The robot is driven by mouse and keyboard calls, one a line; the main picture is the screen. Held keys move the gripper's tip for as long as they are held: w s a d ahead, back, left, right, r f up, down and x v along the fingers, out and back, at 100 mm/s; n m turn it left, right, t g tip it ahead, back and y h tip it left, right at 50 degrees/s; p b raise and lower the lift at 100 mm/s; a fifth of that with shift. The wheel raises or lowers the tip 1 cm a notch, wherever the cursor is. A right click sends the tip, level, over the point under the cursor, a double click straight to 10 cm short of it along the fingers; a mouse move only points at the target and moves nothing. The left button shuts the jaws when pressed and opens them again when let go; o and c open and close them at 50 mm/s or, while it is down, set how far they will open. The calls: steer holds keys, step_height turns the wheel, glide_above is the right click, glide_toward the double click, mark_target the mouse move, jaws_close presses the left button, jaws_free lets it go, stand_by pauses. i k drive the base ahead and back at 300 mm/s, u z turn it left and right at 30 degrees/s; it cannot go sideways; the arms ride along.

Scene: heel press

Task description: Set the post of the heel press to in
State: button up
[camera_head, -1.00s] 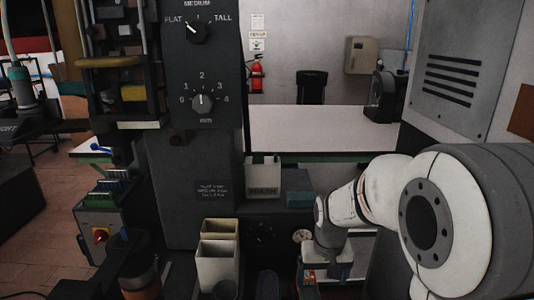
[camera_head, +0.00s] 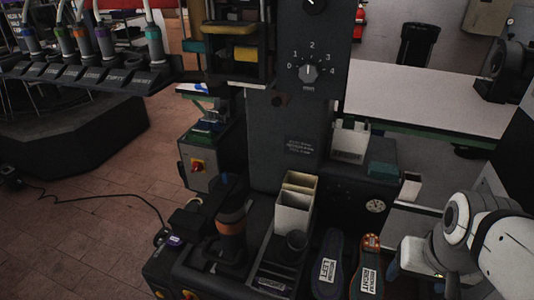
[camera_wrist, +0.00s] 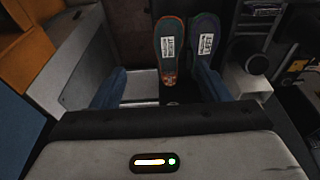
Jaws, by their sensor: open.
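The heel press has a dark upright column (camera_head: 275,150) with a dial (camera_head: 309,73) numbered 0 to 4. A dark upright post-like part with an orange ring (camera_head: 231,226) stands on the dark base at the column's left front; I take it for the post, but its in or out marking cannot be read. My gripper (camera_head: 402,268) is low at the right in the head view, apart from that part. In the wrist view my gripper (camera_wrist: 162,68) shows two blue fingers spread wide, nothing held between them.
Two insoles, marked left (camera_head: 328,268) and right (camera_head: 367,275), lie between the post and my gripper. Cream bins (camera_head: 294,210) and a dark cup (camera_head: 297,242) stand beside the post. A gauge (camera_head: 375,206) is behind.

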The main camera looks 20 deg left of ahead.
mark_target(225, 204)
steer(key=z, duration=0.05)
steer(key=k, duration=0.5)
steer(key=u, duration=1.8)
steer(key=i, duration=0.3)
steer(key=z, duration=0.25)
